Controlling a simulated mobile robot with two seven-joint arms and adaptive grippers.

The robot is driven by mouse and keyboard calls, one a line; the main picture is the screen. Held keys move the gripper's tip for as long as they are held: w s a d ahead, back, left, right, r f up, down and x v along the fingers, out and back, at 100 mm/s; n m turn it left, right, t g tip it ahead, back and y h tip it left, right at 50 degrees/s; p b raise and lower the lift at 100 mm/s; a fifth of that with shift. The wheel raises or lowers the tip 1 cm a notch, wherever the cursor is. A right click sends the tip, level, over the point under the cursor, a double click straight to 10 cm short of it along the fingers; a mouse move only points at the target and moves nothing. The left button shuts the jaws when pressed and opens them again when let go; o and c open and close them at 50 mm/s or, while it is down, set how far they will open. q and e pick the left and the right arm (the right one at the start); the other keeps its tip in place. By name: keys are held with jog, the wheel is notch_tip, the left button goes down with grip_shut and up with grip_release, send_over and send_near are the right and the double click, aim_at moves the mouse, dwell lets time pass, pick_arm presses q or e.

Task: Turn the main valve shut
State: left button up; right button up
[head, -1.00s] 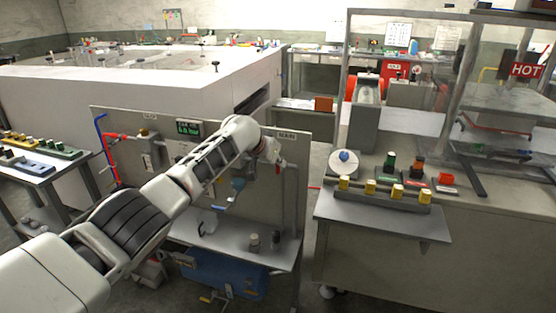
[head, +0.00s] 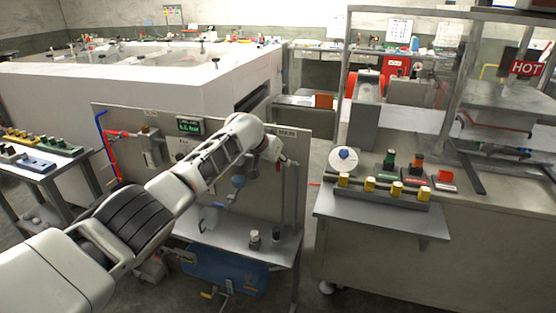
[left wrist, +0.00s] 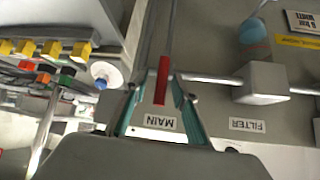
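The main valve's red handle (left wrist: 161,88) shows in the left wrist view above the MAIN label (left wrist: 160,121), which appears upside down. The handle stands across a thin grey pipe (left wrist: 215,79). My left gripper (left wrist: 160,92) has its two teal fingers apart, one on each side of the handle, with visible gaps. I cannot tell how deep the handle sits between the fingers. In the head view my left gripper (head: 289,161) is at the right part of the grey panel (head: 225,160), and the arm hides much of it. My right gripper is not in view.
A FILTER label (left wrist: 247,125) and a grey block (left wrist: 264,82) sit beside the valve. A green display (head: 189,126) is on the panel. A bench with yellow-topped parts (head: 397,191) stands to the right. A shelf (head: 235,240) with small items is below the panel.

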pick_arm(q)
jog(key=shift+s+r, duration=0.1)
jog(key=v, duration=1.1)
jog(key=shift+s+a+r, duration=0.2)
jog(key=shift+a+r, duration=0.05)
jog(key=s+a+f+n, duration=0.1)
jog(key=s+f, duration=0.4)
jog(key=f, duration=0.5)
jog(key=s+a+f+t, duration=0.15)
jog(key=s+f, duration=0.25)
jog(key=f, duration=0.5)
jog(key=s+a+f+n+g, duration=0.15)
jog(key=s+f, duration=0.35)
jog(key=f, duration=0.5)
jog(key=s+a+f+t, duration=0.1)
jog(key=s+a+f, duration=0.2)
jog(key=s, duration=0.6)
jog(key=s+a+f+t+y, duration=0.1)
jog(key=s+a+f, duration=0.2)
jog(key=s, duration=0.7)
jog(key=s+a+f, duration=0.4)
jog(key=s+a, duration=0.2)
jog(key=s, duration=0.3)
jog(key=shift+s+m+t, duration=0.35)
jog(key=shift+m+t, duration=0.05)
jog(key=shift+m, duration=0.05)
jog(key=shift+a, duration=0.15)
